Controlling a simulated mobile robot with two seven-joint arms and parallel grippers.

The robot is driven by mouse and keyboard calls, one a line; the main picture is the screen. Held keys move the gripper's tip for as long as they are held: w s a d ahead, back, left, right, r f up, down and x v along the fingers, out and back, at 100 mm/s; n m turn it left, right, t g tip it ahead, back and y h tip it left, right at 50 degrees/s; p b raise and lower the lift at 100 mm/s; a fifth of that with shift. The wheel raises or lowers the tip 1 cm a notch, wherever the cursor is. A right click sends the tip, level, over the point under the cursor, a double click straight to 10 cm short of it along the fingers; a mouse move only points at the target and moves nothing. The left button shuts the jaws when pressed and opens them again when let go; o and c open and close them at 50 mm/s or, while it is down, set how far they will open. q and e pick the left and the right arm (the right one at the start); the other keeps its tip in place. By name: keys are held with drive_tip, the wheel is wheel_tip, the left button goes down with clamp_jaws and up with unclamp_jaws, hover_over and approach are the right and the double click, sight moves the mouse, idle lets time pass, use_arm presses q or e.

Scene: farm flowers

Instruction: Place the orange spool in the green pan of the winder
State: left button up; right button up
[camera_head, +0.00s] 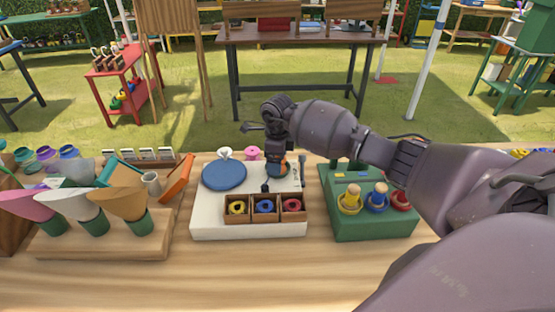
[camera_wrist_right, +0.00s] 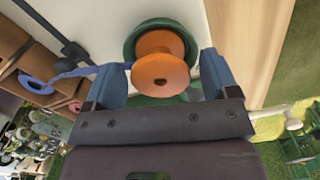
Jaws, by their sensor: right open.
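The orange spool (camera_wrist_right: 160,58) shows in the right wrist view, resting in or directly over the round green pan (camera_wrist_right: 133,42). The pan's rim shows around the spool, and the spool looks upright. My right gripper (camera_wrist_right: 160,68) is open, with one blue finger on each side of the spool. Whether the fingers touch it I cannot tell. In the head view my right gripper (camera_head: 278,166) is at the back right of the white winder board (camera_head: 212,222). A bit of the orange spool (camera_head: 285,169) shows there; the pan is mostly hidden. My left gripper is not in view.
A wooden box (camera_head: 265,218) with yellow, blue and red spools sits at the board's front. A blue disc (camera_head: 224,174) lies behind it, near a pink spool (camera_head: 252,153). A green stand (camera_head: 372,226) with pegs is right; cones on a wooden block (camera_head: 100,248) are left. The front table is clear.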

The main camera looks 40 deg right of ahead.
wheel_tip(320, 180, up, 12)
idle(0.4)
drive_tip(key=shift+s+f, duration=0.1)
drive_tip(key=shift+f, duration=0.05)
idle(0.4)
